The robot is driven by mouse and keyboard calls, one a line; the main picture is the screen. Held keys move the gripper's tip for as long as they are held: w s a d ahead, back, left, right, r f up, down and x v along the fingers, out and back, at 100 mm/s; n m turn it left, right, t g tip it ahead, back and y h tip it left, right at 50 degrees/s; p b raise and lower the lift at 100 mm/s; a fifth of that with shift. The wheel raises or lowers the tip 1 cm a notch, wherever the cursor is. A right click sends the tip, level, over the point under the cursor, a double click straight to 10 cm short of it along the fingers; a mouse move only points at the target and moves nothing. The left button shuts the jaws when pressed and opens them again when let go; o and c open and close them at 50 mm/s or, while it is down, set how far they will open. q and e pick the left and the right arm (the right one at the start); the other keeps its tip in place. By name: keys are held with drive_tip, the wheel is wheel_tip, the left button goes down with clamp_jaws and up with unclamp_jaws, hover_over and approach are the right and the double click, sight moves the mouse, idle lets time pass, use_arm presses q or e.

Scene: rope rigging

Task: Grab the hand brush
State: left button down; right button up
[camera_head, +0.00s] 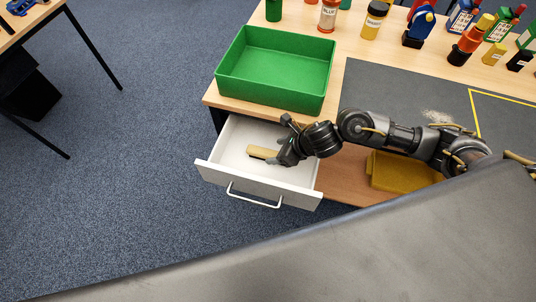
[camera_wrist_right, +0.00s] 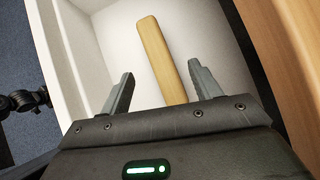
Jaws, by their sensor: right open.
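The hand brush shows as a light wooden handle (camera_head: 263,152) lying in the open white drawer (camera_head: 232,183). In the right wrist view the handle (camera_wrist_right: 162,58) runs between the two fingers, with clear space on both sides. Its lower end is hidden behind my gripper body. My right gripper (camera_head: 284,154) is inside or just above the drawer, at the right end of the visible handle. In the wrist view the gripper (camera_wrist_right: 158,90) is open and its fingers do not touch the handle. My left gripper is not in view.
A green open bin (camera_head: 228,88) stands on the table just behind the drawer. A dark mat (camera_head: 390,85) with a yellow line and a pale crumb-like patch (camera_head: 437,117) lies to the right. Bottles and tools line the back. A yellow object (camera_head: 400,172) lies below my right forearm.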

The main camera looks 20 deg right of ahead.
sight(268, 152)
drive_tip(key=shift+w+a+f, duration=0.2)
drive_tip(key=shift+a+f, duration=0.05)
drive_tip(key=shift+f, duration=0.15)
drive_tip(key=x, duration=0.3)
drive_tip(key=shift+w+a+f, duration=0.1)
drive_tip(key=shift+a+f, duration=0.05)
drive_tip(key=shift+f, duration=0.05)
drive_tip(key=shift+w+a+f, duration=0.2)
drive_tip(key=shift+w+f, duration=0.1)
drive_tip(key=shift+f, duration=0.1)
drive_tip(key=c, duration=1.2)
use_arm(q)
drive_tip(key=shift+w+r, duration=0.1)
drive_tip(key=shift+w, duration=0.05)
use_arm(e)
drive_tip(key=shift+r, duration=0.1)
